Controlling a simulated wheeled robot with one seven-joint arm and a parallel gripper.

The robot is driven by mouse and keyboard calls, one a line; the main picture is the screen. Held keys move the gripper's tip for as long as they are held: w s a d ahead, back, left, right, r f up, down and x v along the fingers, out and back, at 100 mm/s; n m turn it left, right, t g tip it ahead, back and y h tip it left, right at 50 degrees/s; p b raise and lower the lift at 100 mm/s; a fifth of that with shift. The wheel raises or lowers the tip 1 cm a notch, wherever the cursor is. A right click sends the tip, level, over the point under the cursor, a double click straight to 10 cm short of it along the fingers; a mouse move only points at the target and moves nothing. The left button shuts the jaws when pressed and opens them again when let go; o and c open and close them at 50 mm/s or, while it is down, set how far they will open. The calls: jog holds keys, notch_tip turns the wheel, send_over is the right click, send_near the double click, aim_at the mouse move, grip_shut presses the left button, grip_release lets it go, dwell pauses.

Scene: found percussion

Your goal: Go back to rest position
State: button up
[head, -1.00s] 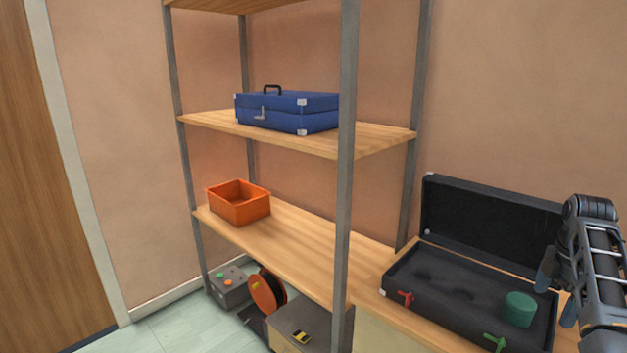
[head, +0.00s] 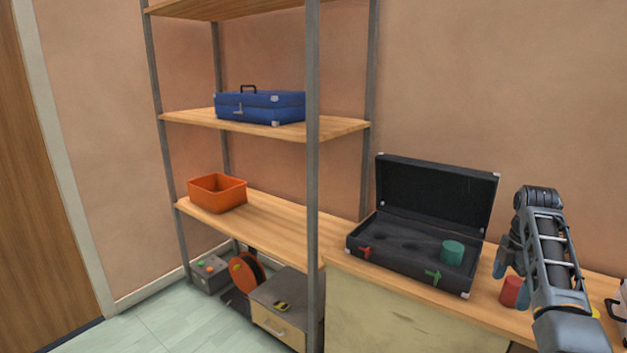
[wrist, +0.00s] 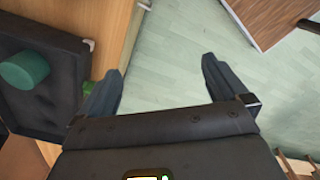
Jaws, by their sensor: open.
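My gripper (wrist: 160,85) is open and empty in the wrist view, its two dark fingers spread over bare floor. In the head view my gripper (head: 508,272) hangs in front of the bench at the right, to the right of the open black case. The black case (head: 364,248) stands on the bench with its lid up. A green cylinder (head: 453,252) stands inside it, towards its right end. The cylinder also shows at the left edge of the wrist view (wrist: 24,70).
A red cylinder (head: 511,291) stands on the wooden bench (head: 480,312) beside my gripper. A shelf rack to the left holds a blue case (head: 258,107) and an orange bin (head: 217,193). A grey box (head: 285,301) and a cable reel sit below. Floor (head: 150,320) is clear at left.

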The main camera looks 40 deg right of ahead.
jog(key=w+a+f+m+t+h, duration=0.1)
jog(key=w+a+f+m+t, duration=0.1)
jog(key=a+f, duration=0.8)
jog(key=w+a+f+m+t+h, duration=0.1)
jog(key=w+a+f+t+h, duration=0.15)
jog(key=a+f, duration=0.75)
jog(key=s+a+r+m+t, duration=0.1)
jog(key=s+a+m, duration=0.15)
jog(key=a, duration=0.95)
jog(key=s+a+r+m+t, duration=0.2)
jog(key=s+a+r+t, duration=0.3)
jog(key=s+a, duration=0.55)
jog(key=s+a+r+m+t+y, duration=0.1)
jog(key=s+a+r, duration=0.3)
jog(key=r, duration=0.6)
jog(key=s+a+r+m+t+y, duration=0.1)
jog(key=s+a+r+t+y, duration=0.1)
jog(key=s+r, duration=0.4)
notch_tip(320, 180, up, 4)
jog(key=a+t, duration=0.1)
jog(key=a, duration=0.1)
jog(key=shift+s+a, duration=0.2)
jog(key=shift+a, duration=0.1)
jog(key=shift+m+y, duration=0.25)
